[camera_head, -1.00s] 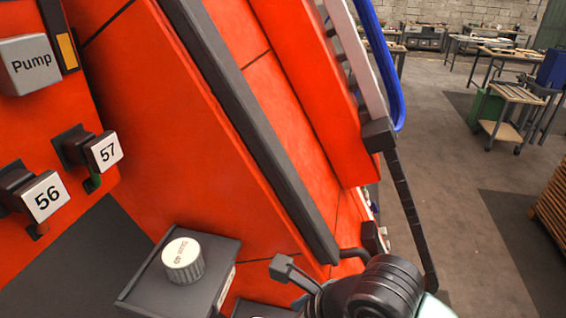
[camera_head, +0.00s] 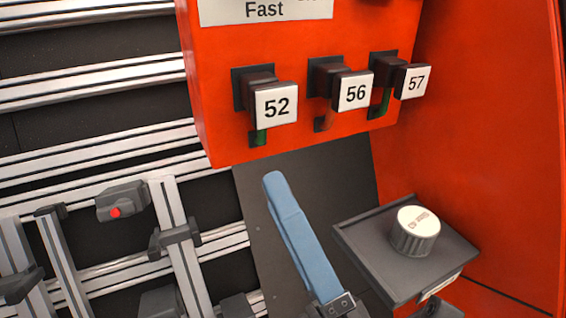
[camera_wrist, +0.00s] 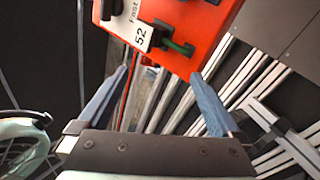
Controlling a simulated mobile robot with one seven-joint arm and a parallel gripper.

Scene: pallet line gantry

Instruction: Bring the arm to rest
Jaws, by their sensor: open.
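My gripper (camera_wrist: 158,76) shows in the wrist view with its two blue fingers wide apart and nothing between them. In the head view only one long blue finger (camera_head: 300,240) shows, pointing up from the bottom, below the red panel (camera_head: 220,110); the rest of the arm is mostly out of frame. In the wrist view, the 52 lever's label (camera_wrist: 139,38) and a green part lie beyond the fingertips.
Levers marked 56 (camera_head: 355,93) and 57 (camera_head: 415,83) stick out of the panel. A dark box with a white knob (camera_head: 416,230) stands right of the finger. Aluminium rails (camera_head: 90,88) and a grey block with a red button (camera_head: 121,203) are at left.

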